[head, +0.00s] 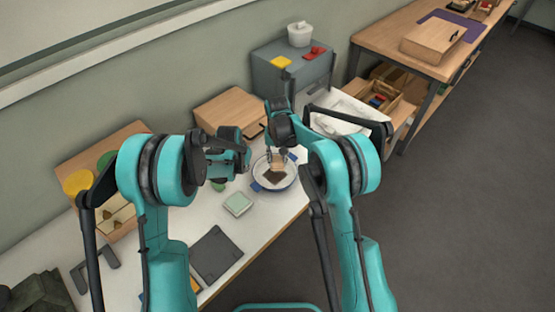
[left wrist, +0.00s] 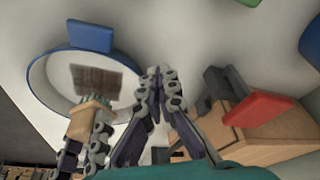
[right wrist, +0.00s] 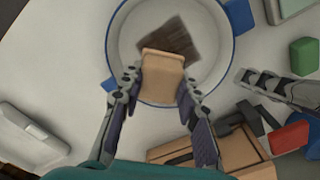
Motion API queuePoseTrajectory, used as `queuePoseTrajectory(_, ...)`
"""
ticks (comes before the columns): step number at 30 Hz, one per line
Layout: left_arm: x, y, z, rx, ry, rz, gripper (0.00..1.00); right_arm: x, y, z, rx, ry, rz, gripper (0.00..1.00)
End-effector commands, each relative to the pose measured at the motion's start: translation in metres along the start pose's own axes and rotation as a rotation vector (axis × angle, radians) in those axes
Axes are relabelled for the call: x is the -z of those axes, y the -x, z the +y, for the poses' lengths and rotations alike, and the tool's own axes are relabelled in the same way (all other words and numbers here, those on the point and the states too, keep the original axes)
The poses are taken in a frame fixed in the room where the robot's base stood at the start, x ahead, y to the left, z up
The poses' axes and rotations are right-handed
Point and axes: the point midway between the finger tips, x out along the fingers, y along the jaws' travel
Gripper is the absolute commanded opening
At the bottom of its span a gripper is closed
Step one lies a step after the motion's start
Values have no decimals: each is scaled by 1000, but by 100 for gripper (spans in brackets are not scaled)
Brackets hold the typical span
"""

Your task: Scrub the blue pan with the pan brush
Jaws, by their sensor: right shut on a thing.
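The blue pan (head: 284,183) is a round dish with a pale inside, blue rim and blue side handles, on the white table. A dark brown square patch lies on its floor, clear in the right wrist view (right wrist: 180,38). My right gripper (head: 277,151) is shut on the pan brush (right wrist: 162,66), a tan block. It holds the brush over the near part of the pan, beside the patch; I cannot tell whether the bristles touch. The brush also shows in the left wrist view (left wrist: 91,112). My left gripper (left wrist: 160,80) is shut and empty, just left of the pan in the head view.
A pale green box (head: 238,204) and a green block (head: 219,186) sit left of the pan. A dark grey plate (head: 215,255) lies nearer. A wooden box (head: 228,110) and a grey cabinet (head: 290,72) stand behind. A white tray (right wrist: 28,135) lies on the table.

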Motion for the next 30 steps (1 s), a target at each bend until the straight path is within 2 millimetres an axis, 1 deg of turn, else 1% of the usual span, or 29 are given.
queuePoseTrajectory(30,-6,-20,0,0,0,0,0,0,0,0,0,0,0,9)
